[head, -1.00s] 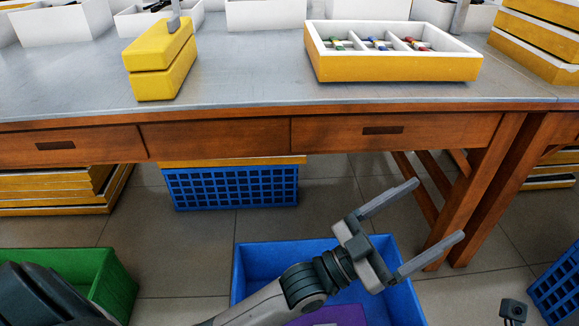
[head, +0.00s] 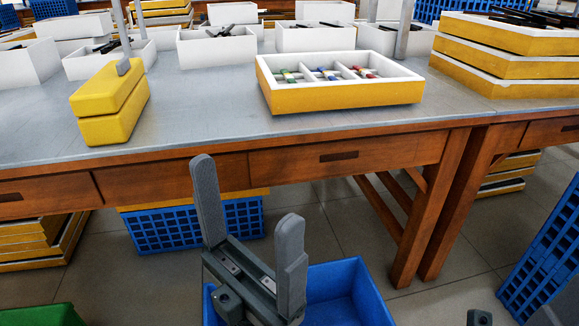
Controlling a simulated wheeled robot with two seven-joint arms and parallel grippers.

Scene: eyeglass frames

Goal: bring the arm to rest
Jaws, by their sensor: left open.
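My left gripper (head: 249,232) is in the lower middle of the head view. Its two grey fingers point upward and stand wide apart, with nothing between them. It is in front of the table's front edge and above a blue bin on the floor. The arm behind it is mostly out of view below. My right gripper cannot be made out; only small dark parts show at the bottom right edge.
The table (head: 200,110) holds a yellow block-like case (head: 112,102) and a yellow-and-white divided tray (head: 340,92) with small coloured items. White bins (head: 216,48) line the back. Yellow trays (head: 500,65) are stacked right. A blue bin (head: 345,285) stands below.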

